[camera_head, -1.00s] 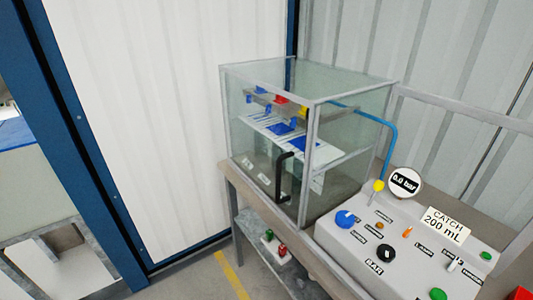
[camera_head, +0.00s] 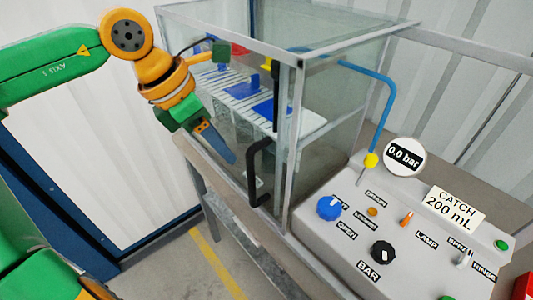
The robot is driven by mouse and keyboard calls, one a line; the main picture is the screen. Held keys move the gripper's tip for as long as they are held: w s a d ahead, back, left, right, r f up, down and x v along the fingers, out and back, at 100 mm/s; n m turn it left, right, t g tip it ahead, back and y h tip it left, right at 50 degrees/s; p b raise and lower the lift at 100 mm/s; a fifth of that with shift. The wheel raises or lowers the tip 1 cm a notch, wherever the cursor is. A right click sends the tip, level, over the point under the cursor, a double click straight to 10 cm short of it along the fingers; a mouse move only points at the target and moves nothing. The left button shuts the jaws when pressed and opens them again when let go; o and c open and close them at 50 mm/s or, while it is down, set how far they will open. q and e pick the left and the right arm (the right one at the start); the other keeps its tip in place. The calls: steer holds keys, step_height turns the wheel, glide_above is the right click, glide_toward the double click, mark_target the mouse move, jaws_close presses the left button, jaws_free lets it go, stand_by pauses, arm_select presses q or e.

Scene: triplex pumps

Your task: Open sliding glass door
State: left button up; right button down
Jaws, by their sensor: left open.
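A glass box (camera_head: 335,115) with grey frame edges stands on a bench, with blue, red and yellow pump parts inside. Its front glass panel carries a black bar handle (camera_head: 259,172) near the right corner post. My left gripper (camera_head: 222,147) is open in front of the glass, left of the handle and apart from it. My green and orange left arm comes in from the left and hides part of the front panel. The front appears closed, though the arm covers part of it. My right gripper is not in view.
A grey control panel (camera_head: 330,243) with knobs and switches stands right of the box, with a round gauge (camera_head: 404,157) reading 0.0 bar and a "CATCH 200 mL" sign (camera_head: 453,204). A blue pipe (camera_head: 385,105) bends down beside the box. The floor at lower left shows a yellow line (camera_head: 217,262).

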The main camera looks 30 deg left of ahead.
arm_select(q)
steer(key=x, duration=0.7)
steer(key=shift+p, duration=0.45)
jaws_close()
stand_by(0.7)
jaws_free()
